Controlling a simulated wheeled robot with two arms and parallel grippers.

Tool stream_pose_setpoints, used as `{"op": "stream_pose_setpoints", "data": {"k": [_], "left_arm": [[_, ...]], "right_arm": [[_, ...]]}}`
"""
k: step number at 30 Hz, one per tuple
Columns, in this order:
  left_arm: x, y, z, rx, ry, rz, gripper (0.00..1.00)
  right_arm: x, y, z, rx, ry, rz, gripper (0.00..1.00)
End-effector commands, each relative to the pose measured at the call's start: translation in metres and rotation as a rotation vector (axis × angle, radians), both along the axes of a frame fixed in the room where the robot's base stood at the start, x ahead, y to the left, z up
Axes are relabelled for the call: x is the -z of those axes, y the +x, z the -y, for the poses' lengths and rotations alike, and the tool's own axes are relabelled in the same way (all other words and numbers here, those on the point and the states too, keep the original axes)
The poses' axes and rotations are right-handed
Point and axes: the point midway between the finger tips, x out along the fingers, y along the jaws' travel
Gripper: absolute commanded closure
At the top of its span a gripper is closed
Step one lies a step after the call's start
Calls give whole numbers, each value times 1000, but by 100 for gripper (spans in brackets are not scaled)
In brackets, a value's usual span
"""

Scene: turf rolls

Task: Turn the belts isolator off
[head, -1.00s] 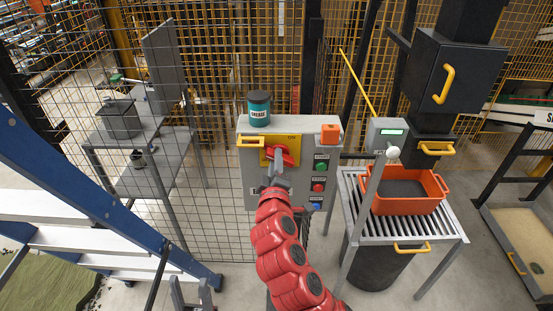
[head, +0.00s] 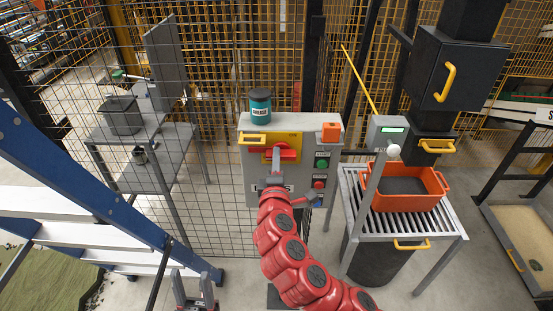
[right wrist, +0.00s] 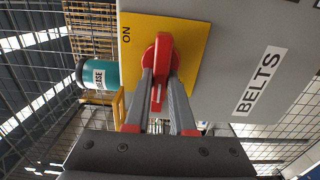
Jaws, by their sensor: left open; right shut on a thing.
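The belts isolator is a red rotary handle (head: 288,155) on a yellow plate (head: 255,152) on the front of a grey control box (head: 250,124). It lies roughly level across the plate. In the right wrist view the red handle (right wrist: 163,50) shows close up, with "ON" beside it on the plate and a "BELTS" label (right wrist: 258,80) on the grey face. My right gripper (head: 277,158) is shut on the handle, one finger on each side. My left gripper (head: 194,282) is open and empty at the bottom, well away from the box.
Green (head: 322,163) and red (head: 319,183) buttons are right of the isolator. An orange crate (head: 440,184) stands on a slatted table. A blue ladder (head: 90,180) fills the left; mesh fencing stands behind.

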Motion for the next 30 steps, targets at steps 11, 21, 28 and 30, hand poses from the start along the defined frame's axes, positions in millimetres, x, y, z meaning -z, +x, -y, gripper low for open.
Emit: {"op": "stream_pose_setpoints", "data": {"k": [11, 21, 28, 30], "left_arm": [[0, 0, 0, 0, 0, 0, 50], [0, 0, 0, 0, 0, 0, 50], [5, 0, 0, 0, 0, 0, 50], [8, 0, 0, 0, 0, 0, 50]], "right_arm": [[2, 0, 0, -1, -1, -5, 65], [1, 0, 0, -1, 0, -2, 48], [1, -12, -1, -5, 1, 3, 48], [2, -21, -1, -3, 0, 2, 48]]}}
